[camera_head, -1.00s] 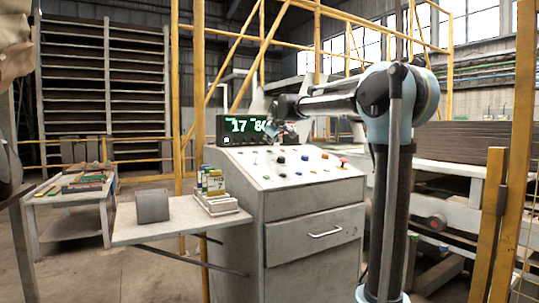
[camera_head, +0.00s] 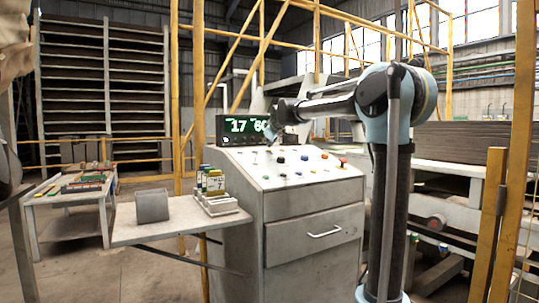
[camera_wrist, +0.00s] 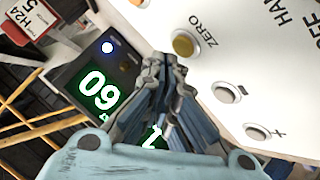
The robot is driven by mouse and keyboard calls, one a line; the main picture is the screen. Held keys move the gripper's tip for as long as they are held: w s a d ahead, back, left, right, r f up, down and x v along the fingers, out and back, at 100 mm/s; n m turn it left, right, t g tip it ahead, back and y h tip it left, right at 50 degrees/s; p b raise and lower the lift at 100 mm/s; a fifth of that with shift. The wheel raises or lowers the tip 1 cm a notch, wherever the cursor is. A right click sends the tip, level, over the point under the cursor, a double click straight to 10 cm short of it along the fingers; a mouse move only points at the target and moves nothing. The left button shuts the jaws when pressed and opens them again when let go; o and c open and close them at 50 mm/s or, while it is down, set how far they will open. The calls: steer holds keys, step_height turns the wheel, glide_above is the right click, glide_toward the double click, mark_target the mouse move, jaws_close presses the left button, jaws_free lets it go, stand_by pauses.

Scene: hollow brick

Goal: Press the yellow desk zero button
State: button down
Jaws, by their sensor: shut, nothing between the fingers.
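The yellow zero button (camera_wrist: 184,43) is a round, gold-yellow cap in a pale ring, beside the word ZERO on the white desk panel. My gripper (camera_wrist: 163,62) is shut and empty. In the wrist view its fingertips show just below and left of the button; I cannot tell the gap in depth. In the head view my gripper (camera_head: 272,134) is above the back left part of the sloped control desk (camera_head: 310,205). The yellow button cannot be made out there.
A dark display (camera_head: 240,127) with green digits stands behind the panel. Several coloured knobs sit on the panel. A side shelf (camera_head: 150,232) holds a grey block (camera_head: 152,205) and a card rack (camera_head: 216,203).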

steer(key=shift+w+a+f, duration=0.1)
steer(key=shift+a+f, duration=0.05)
steer(key=shift+f, duration=0.55)
stand_by(1.5)
steer(key=shift+r, duration=0.75)
steer(key=shift+s+r, duration=0.1)
steer(key=shift+s, duration=0.1)
steer(key=r, duration=0.3)
steer(key=s+d+r, duration=0.1)
steer(key=shift+r, duration=0.3)
stand_by(0.7)
